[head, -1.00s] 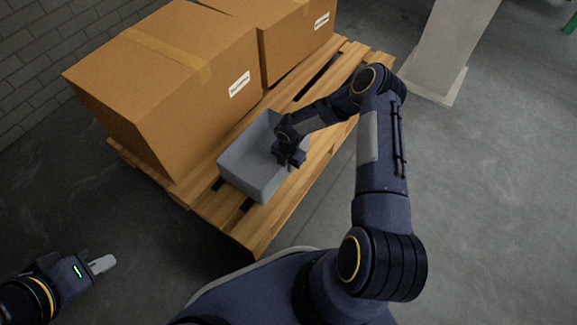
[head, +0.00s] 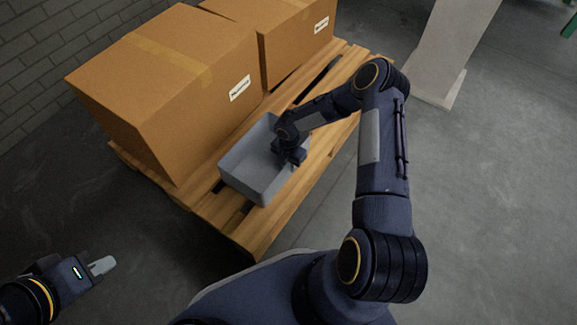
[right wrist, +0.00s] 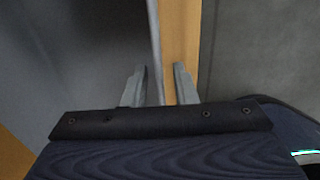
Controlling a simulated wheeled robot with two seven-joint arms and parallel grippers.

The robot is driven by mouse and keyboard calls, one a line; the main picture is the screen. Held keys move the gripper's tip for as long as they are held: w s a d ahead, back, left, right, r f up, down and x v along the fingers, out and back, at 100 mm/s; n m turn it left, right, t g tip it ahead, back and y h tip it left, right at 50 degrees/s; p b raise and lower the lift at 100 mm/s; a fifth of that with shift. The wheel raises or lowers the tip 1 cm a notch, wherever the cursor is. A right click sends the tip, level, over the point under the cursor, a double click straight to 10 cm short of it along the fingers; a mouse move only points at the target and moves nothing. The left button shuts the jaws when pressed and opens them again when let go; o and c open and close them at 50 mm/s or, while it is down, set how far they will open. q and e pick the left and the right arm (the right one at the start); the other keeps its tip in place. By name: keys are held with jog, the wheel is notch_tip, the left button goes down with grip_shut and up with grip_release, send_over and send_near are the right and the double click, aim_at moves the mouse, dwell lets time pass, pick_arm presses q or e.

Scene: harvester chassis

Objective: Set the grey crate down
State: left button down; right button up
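The grey crate (head: 246,182) is an open-topped bin on the wooden pallet (head: 258,232), in front of the large cardboard boxes. It looks level and appears to rest on the slats. My right gripper (head: 296,162) is at the crate's right-hand wall. In the right wrist view, its fingers (right wrist: 160,84) stand on either side of the thin crate wall (right wrist: 154,40), with a gap showing on each side, so it is open around the wall. My left gripper (head: 104,265) is off to the lower left, away from the pallet and empty; its finger gap is not clear.
A large cardboard box (head: 165,95) stands close behind the crate, with a second box (head: 290,40) beside it. Bare slats lie to the crate's right and front. A pale post (head: 445,50) stands on the floor at the upper right.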

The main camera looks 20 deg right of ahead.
notch_tip(320, 180, up, 9)
jog(key=shift+p, duration=1.25)
jog(key=s+d+r+m+t, duration=0.1)
jog(key=s+r+m, duration=0.25)
jog(key=r, duration=0.45)
jog(key=s+d+r+m, duration=0.1)
jog(key=s+r+m, duration=0.25)
jog(key=r, duration=0.45)
jog(key=s+d+r+m+t, duration=0.1)
jog(key=s+r+m, duration=0.3)
jog(key=r, duration=0.5)
jog(key=s+a+r+m+t+y, duration=0.1)
jog(key=s+a+r+m+y, duration=0.1)
jog(key=s+m, duration=0.5)
jog(key=s+a+r+m+t+y, duration=0.1)
jog(key=s+a+r+m+t, duration=0.1)
jog(key=s+a+r+m, duration=0.3)
jog(key=s+r+m, duration=0.1)
jog(key=s+m, duration=0.1)
jog(key=s, duration=0.2)
jog(key=shift+s+a+m+t+y, duration=0.15)
jog(key=shift+a+m+t+y, duration=0.15)
jog(key=shift+m+y, duration=0.1)
jog(key=shift+r, duration=0.1)
